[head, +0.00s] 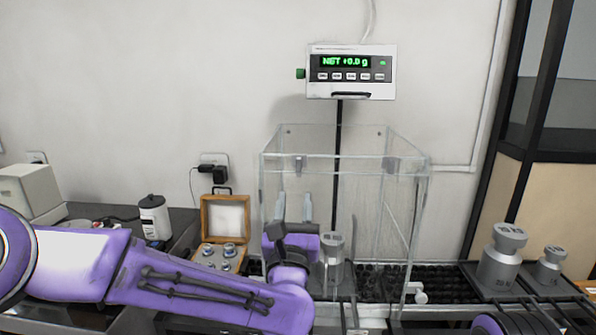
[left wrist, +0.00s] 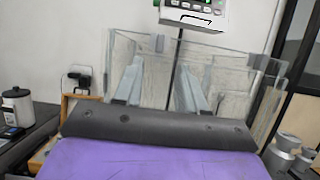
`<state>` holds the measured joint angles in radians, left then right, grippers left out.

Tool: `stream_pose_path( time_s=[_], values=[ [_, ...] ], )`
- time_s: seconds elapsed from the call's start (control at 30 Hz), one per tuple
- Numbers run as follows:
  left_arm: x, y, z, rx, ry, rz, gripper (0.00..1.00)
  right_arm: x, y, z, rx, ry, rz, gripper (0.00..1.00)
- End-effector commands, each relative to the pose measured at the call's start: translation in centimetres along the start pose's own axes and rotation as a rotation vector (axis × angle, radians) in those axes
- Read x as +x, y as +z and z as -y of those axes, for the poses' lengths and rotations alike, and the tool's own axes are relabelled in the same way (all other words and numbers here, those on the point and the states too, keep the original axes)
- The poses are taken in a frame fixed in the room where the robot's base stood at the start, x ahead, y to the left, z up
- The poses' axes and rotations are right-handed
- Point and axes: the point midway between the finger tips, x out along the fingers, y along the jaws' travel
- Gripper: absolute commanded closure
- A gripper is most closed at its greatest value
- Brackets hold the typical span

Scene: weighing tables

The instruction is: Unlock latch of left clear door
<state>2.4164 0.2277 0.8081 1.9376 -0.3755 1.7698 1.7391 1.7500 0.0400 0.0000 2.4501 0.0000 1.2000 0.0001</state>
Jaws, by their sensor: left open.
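The clear weighing enclosure (head: 372,215) stands behind my left gripper. A small grey latch (head: 299,163) sits near the top of its front left side, and a similar one (head: 391,165) is at the upper right. In the left wrist view the left latch (left wrist: 159,43) shows between and beyond the fingers. My left gripper (head: 294,207) is open, its two pale fingers pointing up below the left latch, apart from it. The fingers also show in the left wrist view (left wrist: 160,82). My right gripper is not in view.
A metal weight (head: 333,247) stands just right of my left gripper. Larger weights (head: 503,258) stand at the right. A wooden box (head: 225,218) with small weights and a white jar (head: 154,217) are at the left. The display (head: 351,72) reads NET +0.0 g.

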Motion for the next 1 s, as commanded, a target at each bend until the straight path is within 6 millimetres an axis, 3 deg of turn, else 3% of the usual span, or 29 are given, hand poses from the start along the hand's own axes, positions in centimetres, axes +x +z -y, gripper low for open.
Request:
stream_pose_path(
  time_s=[0.17,0.5,0.67,0.9,1.0],
  values=[
    [2.2,0.4,0.0,-0.024,0.001,-0.003,0.6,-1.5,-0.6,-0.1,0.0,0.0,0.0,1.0],
    [9.2,0.1,0.0,-0.021,0.0,-0.006,0.6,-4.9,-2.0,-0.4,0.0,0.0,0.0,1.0],
    [10.4,-0.2,0.1,-0.019,-0.002,-0.006,0.6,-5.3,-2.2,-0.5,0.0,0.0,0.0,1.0],
    [10.4,-0.3,0.0,-0.02,-0.002,-0.006,0.6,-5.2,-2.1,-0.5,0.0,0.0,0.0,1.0],
    [10.4,-0.3,0.0,-0.019,-0.002,-0.006,0.92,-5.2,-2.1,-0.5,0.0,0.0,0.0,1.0]
  ],
)
